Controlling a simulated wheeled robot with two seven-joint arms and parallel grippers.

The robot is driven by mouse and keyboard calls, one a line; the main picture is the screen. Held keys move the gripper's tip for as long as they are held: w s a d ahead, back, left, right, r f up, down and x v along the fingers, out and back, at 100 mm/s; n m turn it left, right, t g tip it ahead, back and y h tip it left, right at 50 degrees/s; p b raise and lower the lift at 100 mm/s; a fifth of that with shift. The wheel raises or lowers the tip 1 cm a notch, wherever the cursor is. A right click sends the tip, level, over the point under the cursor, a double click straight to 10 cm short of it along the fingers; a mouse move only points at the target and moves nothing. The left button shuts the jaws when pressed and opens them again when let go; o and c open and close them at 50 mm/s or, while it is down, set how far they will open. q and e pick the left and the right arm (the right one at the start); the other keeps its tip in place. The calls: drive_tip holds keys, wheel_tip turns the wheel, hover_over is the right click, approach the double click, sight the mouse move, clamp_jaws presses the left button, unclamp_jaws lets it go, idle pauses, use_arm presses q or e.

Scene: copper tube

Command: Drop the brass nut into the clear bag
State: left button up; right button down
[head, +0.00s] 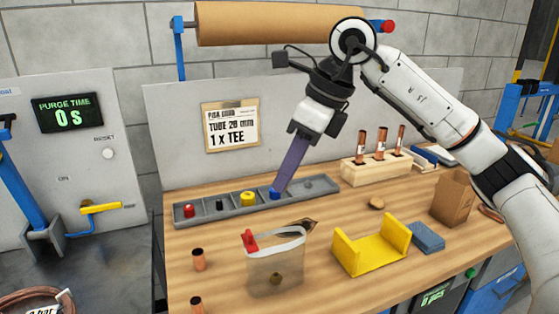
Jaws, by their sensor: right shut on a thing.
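The clear bag (262,262) stands open on the wooden table, with a red clip at its left rim. A small brown-gold piece (276,278), apparently the brass nut, shows low inside it through the front wall. My right gripper (279,189) reaches down into the long grey tray behind the bag. Its long purple fingers are closed at the blue piece (275,195) in one compartment. The fingertips partly hide this piece, and I cannot tell whether it is lifted. My left gripper is out of view.
The grey tray (222,207) also holds red, black and yellow pieces. Right of the bag are a yellow bracket (371,253), a blue block (426,237), a small tan disc (376,203) and a cardboard box (452,197). Copper tubes stand in a wooden rack (385,168) and at front left (199,260).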

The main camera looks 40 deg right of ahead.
drive_tip(key=shift+d, duration=0.1)
wheel_tip(320, 180, down, 6)
drive_tip(key=b, duration=0.4)
drive_tip(key=shift+r+b, duration=0.1)
drive_tip(key=shift+b, duration=0.25)
drive_tip(key=c, duration=1.5)
unclamp_jaws()
drive_tip(key=shift+r, duration=0.1)
drive_tip(key=v, duration=1)
drive_tip(key=shift+r, duration=0.15)
